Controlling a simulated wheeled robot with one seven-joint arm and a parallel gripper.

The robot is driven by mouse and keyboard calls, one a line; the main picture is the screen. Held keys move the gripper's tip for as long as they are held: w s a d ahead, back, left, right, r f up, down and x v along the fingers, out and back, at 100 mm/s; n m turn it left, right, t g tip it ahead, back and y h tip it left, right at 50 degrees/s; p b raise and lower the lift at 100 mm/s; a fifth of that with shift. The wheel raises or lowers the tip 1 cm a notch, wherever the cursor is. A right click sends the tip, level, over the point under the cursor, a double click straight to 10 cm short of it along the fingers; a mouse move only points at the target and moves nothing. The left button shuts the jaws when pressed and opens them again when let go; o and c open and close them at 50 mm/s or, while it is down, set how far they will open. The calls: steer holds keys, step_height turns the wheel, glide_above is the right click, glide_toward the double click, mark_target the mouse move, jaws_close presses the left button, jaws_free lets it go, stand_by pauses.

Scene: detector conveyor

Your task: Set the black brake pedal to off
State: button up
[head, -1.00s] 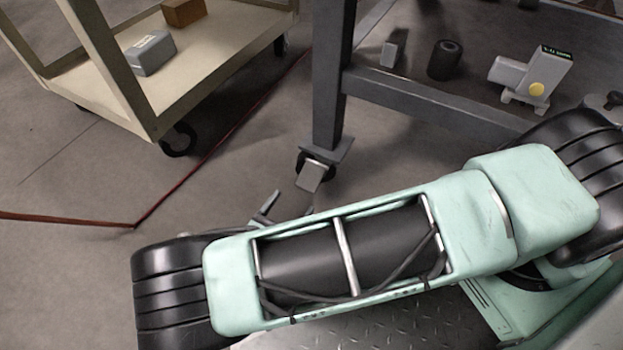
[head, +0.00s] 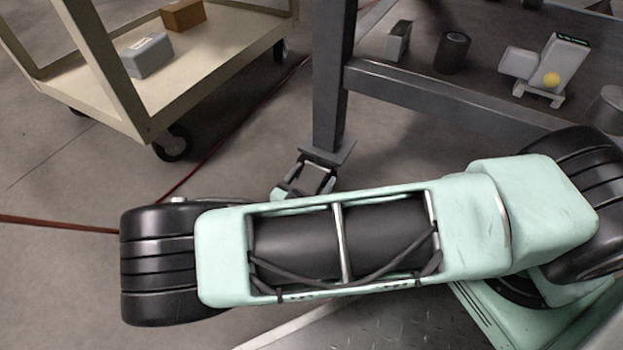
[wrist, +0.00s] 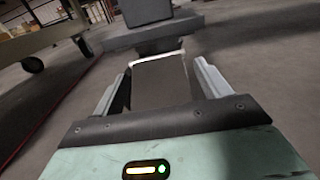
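The brake pedal (wrist: 160,84) shows in the wrist view as a dark flat plate with a bright far edge. It lies at the foot of the dark table leg (head: 331,85), below the leg's base plate (head: 328,152). My gripper (wrist: 158,68) is open, with one finger on each side of the pedal and a gap visible beside it. I cannot tell whether it touches the pedal. In the head view my gripper (head: 317,176) is low by the leg, and it and my arm hide most of the caster and pedal.
A beige cart (head: 160,125) on black casters stands at the left, carrying a grey box (head: 147,56) and a brown box (head: 183,15). A red cable (head: 60,222) runs on the floor. The table's lower beam (head: 430,95) is right of the leg.

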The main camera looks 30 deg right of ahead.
steer(key=c, duration=1.3)
steer(key=shift+o, duration=0.2)
steer(key=r+g+y+p, duration=0.1)
steer(key=p, duration=0.4)
steer(key=shift+a+r, duration=0.1)
steer(key=shift+r, duration=0.05)
steer(key=y+p, duration=0.1)
steer(key=p, duration=0.2)
steer(key=g+p, duration=0.1)
steer(key=p, duration=0.2)
steer(key=shift+s+r+y, duration=0.15)
steer(key=shift+r+y, duration=0.25)
steer(key=g+y+p, duration=0.1)
steer(key=p, duration=0.3)
steer(key=y+p, duration=0.1)
steer(key=p, duration=0.2)
steer(key=shift+r+g+y+p, duration=0.3)
steer(key=shift+g+p, duration=0.1)
steer(key=g+y+p, duration=0.1)
steer(key=p, duration=0.2)
steer(key=shift+f+y+p, duration=0.15)
steer(key=shift+y+p, duration=0.15)
steer(key=shift+p, duration=0.25)
steer(key=o, duration=1.4)
